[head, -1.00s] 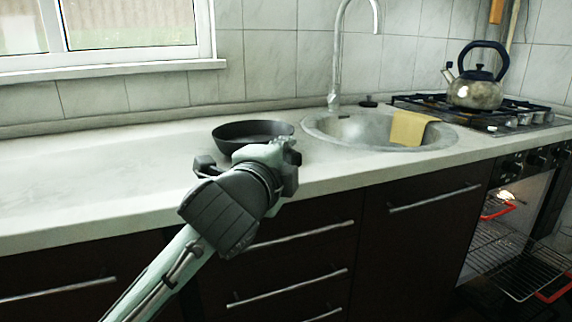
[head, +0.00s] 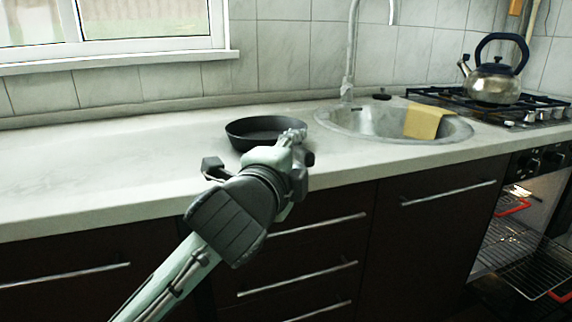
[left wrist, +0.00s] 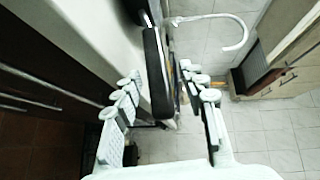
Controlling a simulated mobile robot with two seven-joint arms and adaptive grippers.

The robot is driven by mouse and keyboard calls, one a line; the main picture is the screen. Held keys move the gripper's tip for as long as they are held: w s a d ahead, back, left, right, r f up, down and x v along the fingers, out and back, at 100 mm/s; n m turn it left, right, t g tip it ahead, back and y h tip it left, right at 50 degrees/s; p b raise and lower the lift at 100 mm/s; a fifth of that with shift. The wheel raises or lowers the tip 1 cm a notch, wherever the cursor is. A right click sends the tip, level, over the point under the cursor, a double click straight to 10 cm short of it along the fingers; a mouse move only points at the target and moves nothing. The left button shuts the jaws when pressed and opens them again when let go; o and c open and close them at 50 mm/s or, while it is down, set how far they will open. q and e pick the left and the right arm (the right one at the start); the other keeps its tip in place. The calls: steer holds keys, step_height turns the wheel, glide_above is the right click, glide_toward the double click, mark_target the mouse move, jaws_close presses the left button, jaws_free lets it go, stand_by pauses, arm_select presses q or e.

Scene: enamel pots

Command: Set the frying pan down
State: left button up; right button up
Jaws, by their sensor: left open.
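The dark frying pan (head: 250,131) sits upright on the pale counter, left of the sink. My left gripper (head: 292,139) is at the pan's near right side and covers part of it, probably including its handle. In the left wrist view, the open fingers of my left gripper (left wrist: 165,98) stand on either side of a long black part (left wrist: 156,70), which looks like the pan's handle. I cannot tell whether either finger touches it. My right gripper is not in view.
The counter (head: 100,175) is clear left of the pan. The sink (head: 350,122) with a yellow cloth (head: 424,121) on its rim is to the right. A kettle (head: 494,85) stands on the gas hob (head: 520,108). The oven below is open.

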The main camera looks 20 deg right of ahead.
arm_select(q)
steer(key=v, duration=1)
steer(key=a+f+n+g+y, duration=0.3)
steer(key=a+f+n+y, duration=0.4)
steer(key=a+f+n, duration=1)
steer(key=s+a+f+n+g+y, duration=0.2)
steer(key=s+a+f+n+g, duration=0.1)
steer(key=s+a+f, duration=0.5)
steer(key=s+a+f+n+g+y, duration=0.2)
steer(key=s+a+f+g, duration=0.1)
steer(key=s+a+f, duration=0.6)
steer(key=a+f, duration=0.4)
steer(key=f, duration=0.1)
steer(key=shift+s+a+n+g+y, duration=0.15)
steer(key=shift+a+n+g+y, duration=0.15)
steer(key=shift+n+y, duration=0.1)
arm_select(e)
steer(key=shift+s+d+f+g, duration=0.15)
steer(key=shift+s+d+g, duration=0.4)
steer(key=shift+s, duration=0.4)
arm_select(q)
steer(key=shift+d, duration=0.1)
steer(key=shift+c, duration=1)
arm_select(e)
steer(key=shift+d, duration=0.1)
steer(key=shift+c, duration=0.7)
